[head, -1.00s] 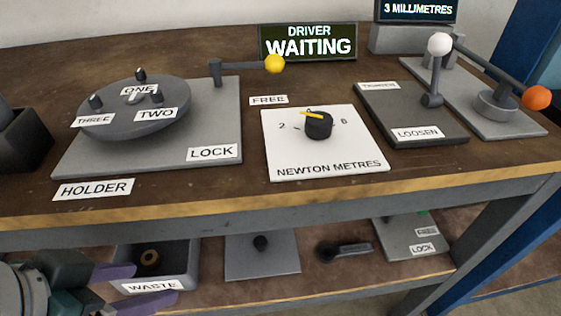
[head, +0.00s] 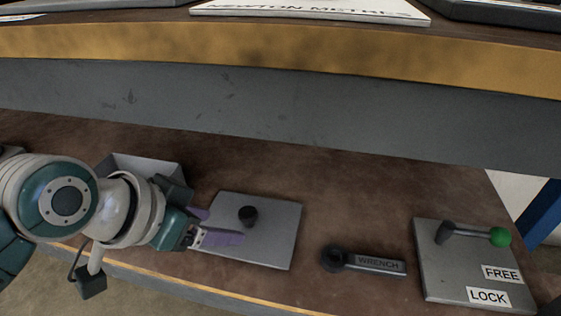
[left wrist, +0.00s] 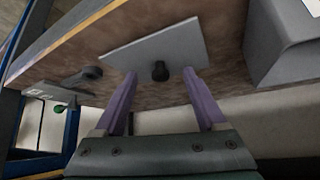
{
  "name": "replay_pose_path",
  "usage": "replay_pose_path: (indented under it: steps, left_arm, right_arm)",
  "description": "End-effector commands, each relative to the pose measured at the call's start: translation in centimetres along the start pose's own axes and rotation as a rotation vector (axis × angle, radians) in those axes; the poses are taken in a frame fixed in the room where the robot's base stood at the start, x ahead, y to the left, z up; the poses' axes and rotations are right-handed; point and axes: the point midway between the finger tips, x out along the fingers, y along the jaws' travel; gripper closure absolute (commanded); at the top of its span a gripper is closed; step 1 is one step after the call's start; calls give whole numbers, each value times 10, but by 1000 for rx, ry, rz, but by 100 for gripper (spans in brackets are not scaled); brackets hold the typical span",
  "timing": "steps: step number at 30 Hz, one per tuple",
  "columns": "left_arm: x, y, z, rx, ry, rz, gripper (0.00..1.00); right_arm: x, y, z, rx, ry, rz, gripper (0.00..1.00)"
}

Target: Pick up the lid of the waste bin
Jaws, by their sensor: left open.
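The lid of the waste bin is a flat grey square plate (head: 275,240) with a black knob (head: 248,215), lying on the lower shelf. It also shows in the left wrist view (left wrist: 135,50). My left gripper (head: 224,226) is open, its purple fingers over the left part of the lid and pointing towards the knob. In the left wrist view the knob (left wrist: 160,72) appears between the two fingertips (left wrist: 159,72); I see no contact. The grey waste bin (head: 150,168) stands left of the lid, partly hidden by my left arm. My right gripper is out of view.
A dark wrench (head: 365,262) lies right of the lid. Further right is a grey plate (head: 450,270) with a green-knobbed lever and FREE and LOCK labels. The upper bench edge (head: 280,50) runs above the shelf. The shelf behind the lid is clear.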

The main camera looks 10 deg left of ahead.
Motion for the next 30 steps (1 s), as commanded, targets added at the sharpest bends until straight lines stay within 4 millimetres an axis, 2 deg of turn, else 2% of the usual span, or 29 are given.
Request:
replay_pose_path:
  steps: [3, 11, 15, 19, 28, 30]
  left_arm:
    - [15, 0, -14, 0, 2, 1, 27]
    - [26, 0, -31, 0, 1, 1, 27]
    - [54, 1, -27, -1, -1, 1, 27]
    - [71, 0, -28, -1, 0, 1, 27]
    - [74, 0, -30, 0, -1, 0, 27]
    - [74, 0, -30, 0, -1, 0, 32]
  right_arm:
    - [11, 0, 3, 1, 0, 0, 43]
    - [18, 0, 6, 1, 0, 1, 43]
    - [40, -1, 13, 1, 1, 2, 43]
    - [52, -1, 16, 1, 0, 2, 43]
    - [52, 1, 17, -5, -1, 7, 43]
    - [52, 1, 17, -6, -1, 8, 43]
